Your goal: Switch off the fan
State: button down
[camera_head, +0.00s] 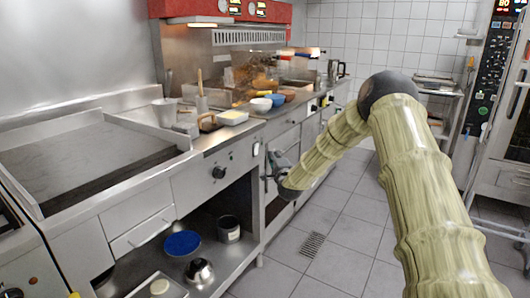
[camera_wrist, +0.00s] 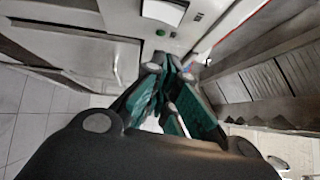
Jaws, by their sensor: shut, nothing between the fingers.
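I cannot pick out a fan for certain. In the head view, a slatted metal vent (camera_head: 248,36) sits below a red panel (camera_head: 215,9) with small dials and green displays. In the wrist view, a pale panel (camera_wrist: 130,14) carries a green button (camera_wrist: 160,33) and a small dark button (camera_wrist: 173,34) beside it; I cannot tell what they control. My gripper (camera_wrist: 166,62) is shut and empty, its teal fingertips just below these buttons in the picture. Whether they touch the panel is unclear. In the head view, my gripper (camera_head: 268,168) is low against the counter fronts.
A griddle (camera_head: 75,155) and a counter knob (camera_head: 219,172) are at left. Pots (camera_head: 229,229) sit on the lower shelf. The tiled floor (camera_head: 335,225) is open; a tall oven (camera_head: 505,130) stands at right.

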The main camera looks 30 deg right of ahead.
aim_at(257, 149)
jog(key=w+a, duration=0.1)
jog(key=w, duration=0.5)
jog(key=shift+w+a+r+b, duration=0.15)
jog(key=shift+r+b, duration=0.15)
jog(key=shift+r, duration=0.05)
jog(key=shift+w+a+r+p, duration=0.15)
jog(key=shift+w+r+p, duration=0.05)
jog(key=shift+p, duration=0.2)
